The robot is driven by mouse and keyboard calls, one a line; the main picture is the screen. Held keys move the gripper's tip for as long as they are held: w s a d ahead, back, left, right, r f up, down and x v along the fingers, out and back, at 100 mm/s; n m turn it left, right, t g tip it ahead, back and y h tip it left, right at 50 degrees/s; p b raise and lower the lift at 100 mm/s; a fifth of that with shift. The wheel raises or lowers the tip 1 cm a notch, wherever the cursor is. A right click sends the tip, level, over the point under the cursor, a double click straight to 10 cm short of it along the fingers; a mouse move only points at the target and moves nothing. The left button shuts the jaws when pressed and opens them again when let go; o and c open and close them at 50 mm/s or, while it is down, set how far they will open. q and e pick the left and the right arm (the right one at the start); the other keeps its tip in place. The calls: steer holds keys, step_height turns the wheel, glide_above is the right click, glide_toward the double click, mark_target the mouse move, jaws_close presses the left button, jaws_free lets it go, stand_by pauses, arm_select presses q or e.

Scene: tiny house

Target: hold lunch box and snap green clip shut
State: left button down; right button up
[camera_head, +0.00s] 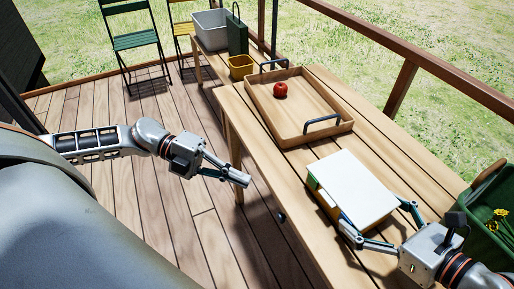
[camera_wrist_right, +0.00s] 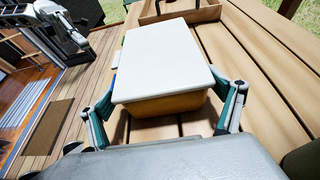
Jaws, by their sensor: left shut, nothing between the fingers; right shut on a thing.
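The lunch box (camera_head: 355,185) stands on the wooden table, with a white lid and a yellow-orange body. A green clip (camera_head: 313,183) shows at its far left side, and a blue part (camera_head: 345,216) shows at its near left edge. I cannot tell how far the green clip is closed. My right gripper (camera_head: 378,222) is shut on the lunch box, one finger on each side; the right wrist view shows the box (camera_wrist_right: 165,60) between the fingers. My left gripper (camera_head: 240,179) is shut and empty, left of the box and apart from it, beyond the table edge.
A wooden tray (camera_head: 310,110) with a red apple (camera_head: 280,90) lies farther back on the table (camera_head: 270,160). A green container (camera_head: 490,215) stands at the right. The deck left of the table is clear.

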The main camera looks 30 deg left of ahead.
steer(key=o, duration=1)
steer(key=shift+d, duration=0.1)
